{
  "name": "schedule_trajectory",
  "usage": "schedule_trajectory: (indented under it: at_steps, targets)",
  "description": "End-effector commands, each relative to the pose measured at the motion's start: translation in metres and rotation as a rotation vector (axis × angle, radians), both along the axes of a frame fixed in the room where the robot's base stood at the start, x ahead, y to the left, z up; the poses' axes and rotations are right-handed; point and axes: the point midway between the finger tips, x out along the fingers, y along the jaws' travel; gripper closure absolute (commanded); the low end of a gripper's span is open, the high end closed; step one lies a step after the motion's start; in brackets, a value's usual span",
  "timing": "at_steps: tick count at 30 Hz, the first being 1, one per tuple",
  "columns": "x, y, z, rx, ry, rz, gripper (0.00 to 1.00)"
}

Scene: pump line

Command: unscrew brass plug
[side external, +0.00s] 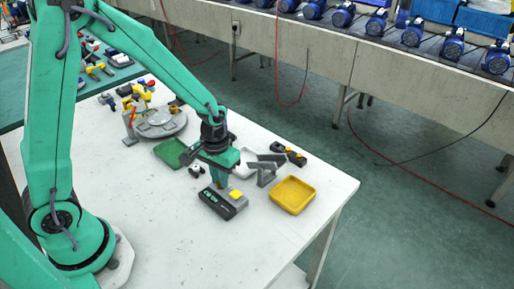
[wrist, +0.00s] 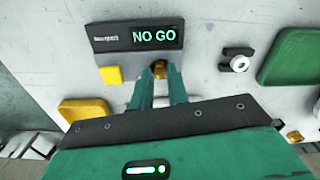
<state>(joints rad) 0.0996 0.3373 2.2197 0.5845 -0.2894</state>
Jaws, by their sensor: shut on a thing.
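A brass-coloured plug (wrist: 159,68) shows between my fingertips in the wrist view, partly hidden by them. My gripper (wrist: 159,75) is shut on it, with the fingers pointing at a dark test unit (wrist: 110,41) whose display reads "NO GO". The side view shows my gripper (side external: 222,184) low over the same unit (side external: 222,205); the plug is hidden there. A yellow square pad (side external: 236,194) sits on the unit's side; it also shows in the wrist view (wrist: 110,75). I cannot tell how far the plug is threaded in.
A yellow tray (side external: 293,207) lies to the right and a green tray (side external: 168,158) to the left. A grey bracket (side external: 265,177) stands close to my gripper. A round grey stand (side external: 165,128) is farther back. The front of the white table (side external: 190,250) is clear.

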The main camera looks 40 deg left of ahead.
Motion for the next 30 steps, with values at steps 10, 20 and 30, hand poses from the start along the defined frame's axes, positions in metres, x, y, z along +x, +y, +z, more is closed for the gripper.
schedule_trajectory:
  at_steps: [10,20,30]
  targets:
    - [-0.0001,0.0,0.0003,0.0,0.0,0.265,1.0]
    - [-0.0002,-0.0001,0.0003,0.0,0.0,0.338,1.0]
    - [-0.0003,-0.0002,0.0002,0.0,0.0,0.399,1.0]
